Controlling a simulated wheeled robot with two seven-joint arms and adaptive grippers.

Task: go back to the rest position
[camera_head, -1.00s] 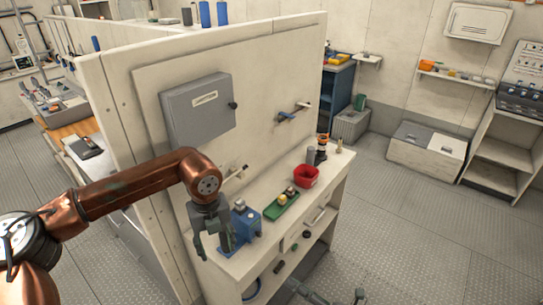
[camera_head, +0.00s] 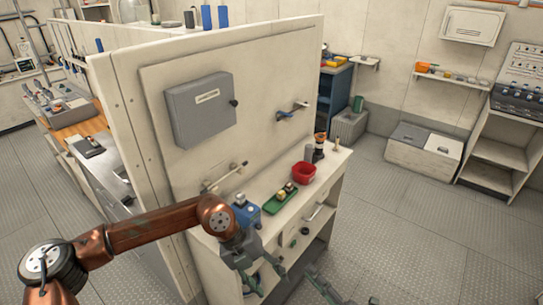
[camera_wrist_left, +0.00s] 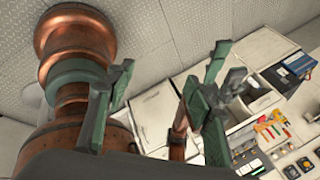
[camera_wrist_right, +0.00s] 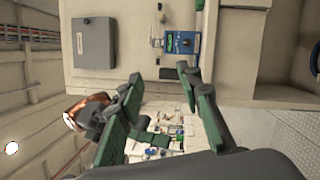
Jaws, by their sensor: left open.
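My left gripper (camera_head: 262,275) hangs in front of the workbench, low in the head view, with its copper arm coming in from the left. In the left wrist view its two green fingers (camera_wrist_left: 170,65) stand wide apart with nothing between them. My right gripper (camera_head: 322,286) shows only partly at the bottom edge of the head view, right of the left one. In the right wrist view its green fingers (camera_wrist_right: 158,75) are spread and no object is held between them. The rest position itself is not marked in any view.
The workbench (camera_head: 262,238) carries a blue device (camera_head: 246,214), a green tray (camera_head: 280,199) and a red container (camera_head: 304,173). A grey box (camera_head: 201,110) and a lever (camera_head: 292,112) are on the partition behind. Open floor (camera_head: 400,240) lies to the right.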

